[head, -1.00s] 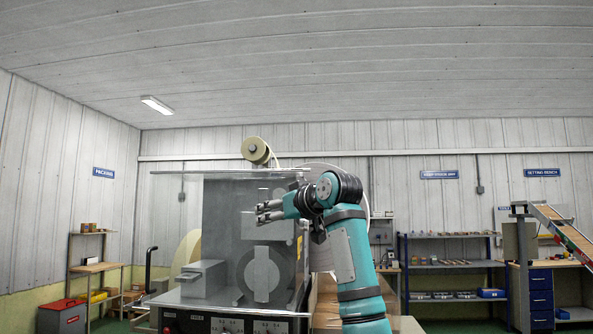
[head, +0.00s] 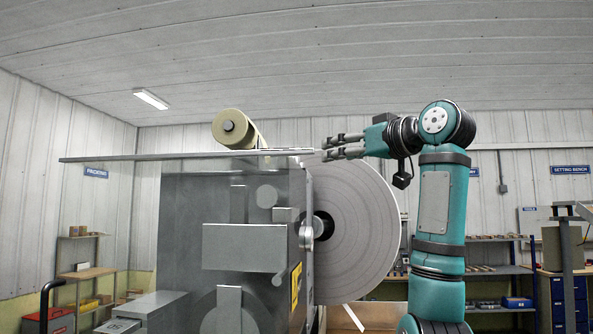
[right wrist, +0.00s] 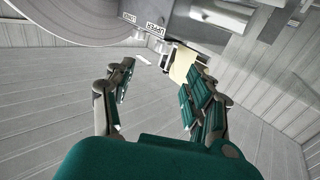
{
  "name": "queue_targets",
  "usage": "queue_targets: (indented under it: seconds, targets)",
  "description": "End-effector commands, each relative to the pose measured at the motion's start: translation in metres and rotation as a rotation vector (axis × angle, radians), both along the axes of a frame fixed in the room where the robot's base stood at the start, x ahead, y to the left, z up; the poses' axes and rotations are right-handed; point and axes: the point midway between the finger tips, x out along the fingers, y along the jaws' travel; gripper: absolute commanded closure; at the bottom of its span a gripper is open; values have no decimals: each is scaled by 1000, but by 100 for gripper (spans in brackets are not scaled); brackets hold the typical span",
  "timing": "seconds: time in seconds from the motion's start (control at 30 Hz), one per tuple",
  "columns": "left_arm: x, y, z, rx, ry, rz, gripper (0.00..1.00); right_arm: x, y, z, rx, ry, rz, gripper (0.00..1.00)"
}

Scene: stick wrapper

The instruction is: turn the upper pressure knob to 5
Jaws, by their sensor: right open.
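The wrapper machine (head: 180,215) stands at the centre left of the head view, a grey body behind a clear panel. My right gripper (head: 326,147) is open and empty, its fingers pointing left beside the machine's upper right edge, in front of the big reel. In the right wrist view its two fingers stand apart (right wrist: 155,82), with nothing between them. Two small labels, "UPPER" (right wrist: 156,29) and "LOWER" (right wrist: 129,17), show upside down near the top of that view. I cannot clearly make out the upper pressure knob or its setting. My left gripper is out of view.
A large grey film reel (head: 365,225) stands right of the machine, behind my right arm. A beige roll (head: 232,130) sits on top. The clear panel's top edge (head: 130,158) juts out left. Shelves (head: 490,253) stand at the back right.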

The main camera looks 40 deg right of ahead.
Motion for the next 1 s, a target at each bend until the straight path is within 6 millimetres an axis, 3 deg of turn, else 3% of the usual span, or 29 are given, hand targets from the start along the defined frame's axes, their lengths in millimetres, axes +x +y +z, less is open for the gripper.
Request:
queue_targets:
  seconds: [0.17, 0.43, 0.8, 1.0]
  targets:
    - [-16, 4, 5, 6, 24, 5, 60, 10, 0, 2, -1, 0, 1, 45]
    - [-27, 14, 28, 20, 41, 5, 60, 61, -6, 3, 1, 6, 1, 45]
    - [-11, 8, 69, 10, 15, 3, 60, 139, -15, 4, 1, 4, 1, 45]
    - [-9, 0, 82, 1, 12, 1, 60, 165, -18, 2, 0, 1, 1, 45]
